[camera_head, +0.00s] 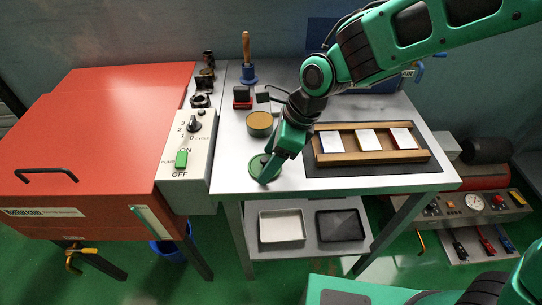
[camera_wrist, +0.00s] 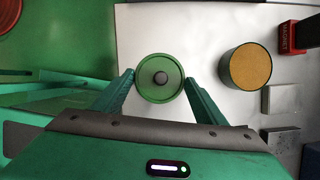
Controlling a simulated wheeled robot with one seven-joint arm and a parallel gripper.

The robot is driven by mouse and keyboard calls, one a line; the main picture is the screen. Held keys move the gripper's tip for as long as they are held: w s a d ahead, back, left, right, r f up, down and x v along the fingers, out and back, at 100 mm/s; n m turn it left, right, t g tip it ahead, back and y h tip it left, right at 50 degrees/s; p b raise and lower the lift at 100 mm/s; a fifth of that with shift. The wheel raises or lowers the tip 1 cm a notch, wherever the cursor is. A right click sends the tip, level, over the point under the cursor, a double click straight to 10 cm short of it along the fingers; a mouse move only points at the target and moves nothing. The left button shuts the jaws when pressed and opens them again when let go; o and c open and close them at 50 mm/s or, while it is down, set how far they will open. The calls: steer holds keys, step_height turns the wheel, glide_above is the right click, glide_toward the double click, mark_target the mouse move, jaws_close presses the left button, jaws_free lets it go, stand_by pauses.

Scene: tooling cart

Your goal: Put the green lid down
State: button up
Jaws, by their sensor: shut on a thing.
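The green lid (camera_wrist: 159,90) is round with a dark knob at its centre. My gripper (camera_wrist: 160,88) is shut on the lid, with a finger on each side of its rim. In the head view the lid (camera_head: 258,167) is at the front left part of the cart's pale top (camera_head: 225,150), below my gripper (camera_head: 267,172). I cannot tell whether the lid touches the top or hangs just above it. A round green tin (camera_head: 260,123) with a tan, grainy top stands behind the lid; it also shows in the wrist view (camera_wrist: 246,67), right of the lid and apart from it.
A wooden rack (camera_head: 373,158) with several light blocks lies on a dark mat to the right. A red magnet block (camera_head: 242,97) and a blue-based wooden-handled tool (camera_head: 248,72) stand behind. The orange machine (camera_head: 100,130) and its switch panel (camera_head: 190,145) border the left. A lower shelf holds two trays (camera_head: 282,226).

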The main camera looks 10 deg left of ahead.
steer(key=o, duration=1)
steer(key=shift+f, duration=0.1)
steer(key=shift+o, duration=0.2)
steer(key=v, duration=1.2)
